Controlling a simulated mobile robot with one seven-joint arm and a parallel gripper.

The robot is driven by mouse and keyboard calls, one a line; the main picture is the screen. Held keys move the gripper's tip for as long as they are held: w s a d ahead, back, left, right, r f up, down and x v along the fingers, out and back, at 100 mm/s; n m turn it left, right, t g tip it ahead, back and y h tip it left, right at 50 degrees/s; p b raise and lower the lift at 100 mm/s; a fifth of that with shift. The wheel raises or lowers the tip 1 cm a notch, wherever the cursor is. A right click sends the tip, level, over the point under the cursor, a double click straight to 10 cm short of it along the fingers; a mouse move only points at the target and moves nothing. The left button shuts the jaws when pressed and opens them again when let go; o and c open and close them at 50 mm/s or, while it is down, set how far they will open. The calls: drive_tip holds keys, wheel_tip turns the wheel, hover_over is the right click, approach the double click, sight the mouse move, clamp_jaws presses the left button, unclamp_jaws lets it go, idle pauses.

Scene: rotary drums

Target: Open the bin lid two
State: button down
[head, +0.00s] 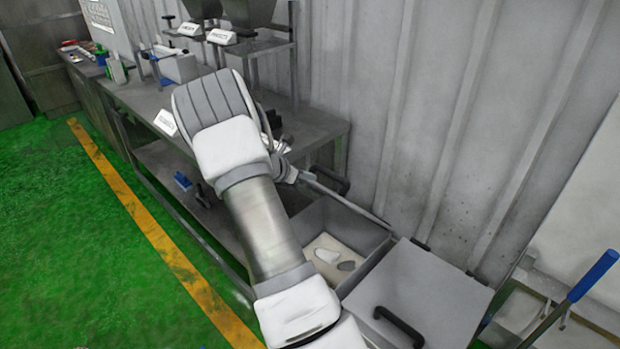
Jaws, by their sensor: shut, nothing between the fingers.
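Two bins stand side by side at the right end of the workbench. The left bin (372,276) is open, and pale material with a few darker pieces lies inside it. Its lid (345,204) is raised and seen nearly edge-on, with a black handle (331,180) at its upper left. The right bin's lid (425,292) lies flat and closed, with a black handle (398,326) near its front edge. No number shows on either lid. My gripper (284,165) is shut and empty, partly hidden behind my wrist, close to the raised lid's left end.
A grey workbench (318,128) runs along the corrugated wall, with labelled hoppers (252,55) at the back. A blue-handled tool (592,277) stands at the right. The green floor (75,235) with its yellow line is clear at the left.

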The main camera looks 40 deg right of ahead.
sight(345, 191)
drive_tip(key=x, duration=0.8)
drive_tip(key=shift+d+f, duration=0.15)
